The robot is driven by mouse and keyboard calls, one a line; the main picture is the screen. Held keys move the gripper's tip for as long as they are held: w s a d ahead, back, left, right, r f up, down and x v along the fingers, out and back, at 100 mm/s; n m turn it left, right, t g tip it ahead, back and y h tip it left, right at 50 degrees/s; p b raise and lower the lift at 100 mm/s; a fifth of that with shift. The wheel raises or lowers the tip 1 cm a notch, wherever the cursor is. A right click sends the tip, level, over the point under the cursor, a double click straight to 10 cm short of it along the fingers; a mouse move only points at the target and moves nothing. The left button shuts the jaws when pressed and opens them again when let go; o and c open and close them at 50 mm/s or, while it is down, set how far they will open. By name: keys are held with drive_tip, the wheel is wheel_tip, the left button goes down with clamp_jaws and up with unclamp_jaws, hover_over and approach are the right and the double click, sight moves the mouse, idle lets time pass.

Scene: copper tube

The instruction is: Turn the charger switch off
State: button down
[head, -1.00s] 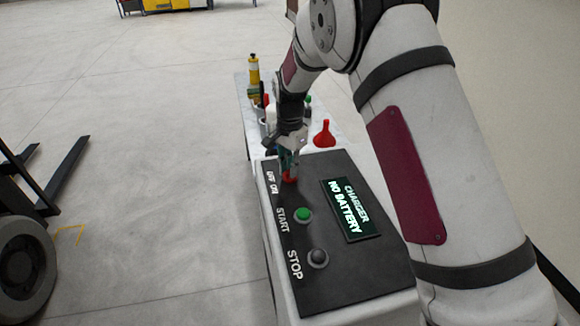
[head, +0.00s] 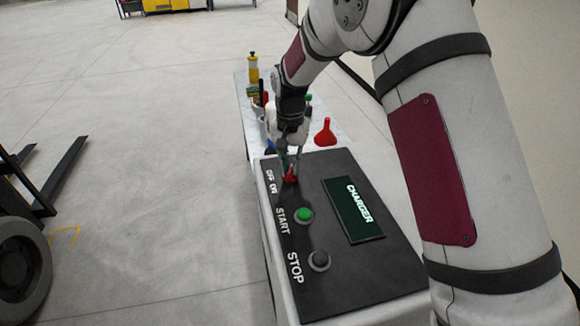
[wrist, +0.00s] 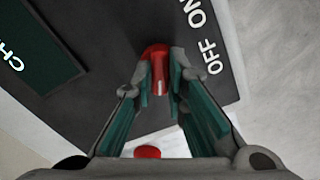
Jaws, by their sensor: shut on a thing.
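The charger panel (head: 335,268) is a dark sloping top with white OFF ON, START and STOP lettering. Its red switch (head: 291,175) is beside the OFF ON label at the far left of the panel. It also shows in the wrist view as a red knob (wrist: 157,54) by the OFF ON lettering. My gripper (head: 287,164) points down at the switch. In the wrist view its two fingertips (wrist: 160,80) are closed on either side of the red knob. The fingers cover part of the switch, and I cannot read its exact angle. The display (head: 353,209) reads CHARGER.
A green START button (head: 304,215) and a dark STOP button (head: 319,260) lie nearer on the panel. Behind the panel, a table holds a red funnel (head: 325,132) and a yellow bottle (head: 253,70). A forklift's wheel (head: 22,262) is at left. Floor between is clear.

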sight(290, 168)
drive_tip(key=n+b, duration=0.1)
drive_tip(key=n, duration=0.4)
drive_tip(key=shift+n+b, duration=0.3)
drive_tip(key=shift+b, duration=0.05)
idle(0.4)
drive_tip(key=c, duration=1.6)
unclamp_jaws()
drive_tip(key=shift+r, duration=0.1)
wheel_tip(290, 168, up, 12)
